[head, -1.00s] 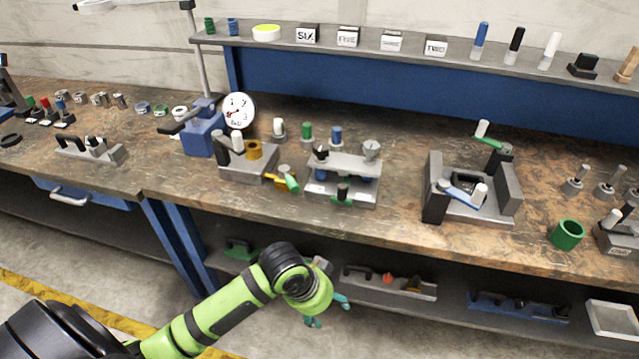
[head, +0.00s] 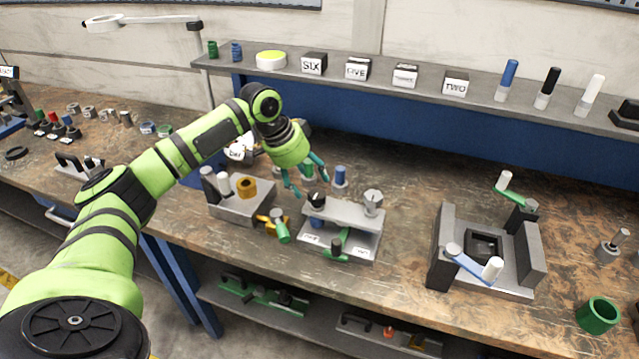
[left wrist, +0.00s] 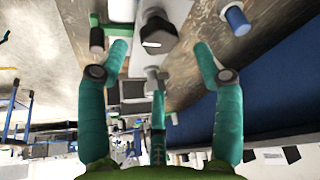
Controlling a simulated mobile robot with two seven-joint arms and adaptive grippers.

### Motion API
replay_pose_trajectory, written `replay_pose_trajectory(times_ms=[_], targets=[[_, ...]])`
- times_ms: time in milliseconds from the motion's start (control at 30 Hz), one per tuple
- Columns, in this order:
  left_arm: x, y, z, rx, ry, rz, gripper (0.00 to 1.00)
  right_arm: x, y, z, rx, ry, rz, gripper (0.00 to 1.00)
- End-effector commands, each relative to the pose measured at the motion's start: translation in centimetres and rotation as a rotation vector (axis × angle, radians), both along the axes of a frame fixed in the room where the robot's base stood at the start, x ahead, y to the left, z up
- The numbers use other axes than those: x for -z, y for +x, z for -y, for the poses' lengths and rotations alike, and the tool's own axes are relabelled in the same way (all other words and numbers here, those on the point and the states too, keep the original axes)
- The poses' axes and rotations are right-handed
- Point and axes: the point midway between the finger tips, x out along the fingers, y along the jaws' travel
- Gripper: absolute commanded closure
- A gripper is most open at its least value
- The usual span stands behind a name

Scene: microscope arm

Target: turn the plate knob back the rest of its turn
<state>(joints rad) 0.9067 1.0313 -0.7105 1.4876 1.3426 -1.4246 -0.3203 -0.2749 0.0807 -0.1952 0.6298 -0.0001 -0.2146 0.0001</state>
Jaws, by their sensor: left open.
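The grey plate fixture (head: 345,214) stands on the bench in the middle of the head view. A black knob (head: 316,201) sits on its left end, and a grey knob (head: 372,201) on its right. My left gripper (head: 306,180) is open, with its teal fingers spread just above and behind the black knob. In the left wrist view, a dark knob (left wrist: 158,34) with a pale mark lies beyond the open fingers (left wrist: 160,52). Nothing is between the fingers, and I cannot tell whether any finger touches. My right gripper is out of view.
A blue peg (head: 340,176) stands close behind the fixture. A grey block with a brass ring (head: 246,188) and a green-handled lever (head: 281,230) are on the left. A fixture with a blue lever (head: 470,263) is on the right, with bare bench between.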

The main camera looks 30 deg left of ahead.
Motion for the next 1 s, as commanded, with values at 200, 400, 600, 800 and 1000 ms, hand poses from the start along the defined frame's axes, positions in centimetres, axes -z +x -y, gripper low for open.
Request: replay_pose_trajectory(times_ms=[200, 400, 600, 800, 1000], targets=[[3.0, 1.0, 0.9, 0.000, -0.001, -0.003, 0.33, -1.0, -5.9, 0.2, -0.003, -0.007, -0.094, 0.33], [4.6, 1.6, 1.2, 0.001, 0.001, -0.001, 0.33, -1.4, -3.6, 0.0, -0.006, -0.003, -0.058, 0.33], [4.8, 1.6, 1.2, 0.001, 0.001, 0.001, 0.33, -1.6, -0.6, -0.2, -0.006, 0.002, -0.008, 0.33], [4.8, 1.6, 1.2, 0.001, 0.001, 0.001, 0.85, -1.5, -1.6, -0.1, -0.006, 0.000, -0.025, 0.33], [4.6, 1.7, 1.2, 0.000, 0.001, 0.004, 0.87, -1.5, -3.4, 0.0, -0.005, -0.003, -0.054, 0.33]])
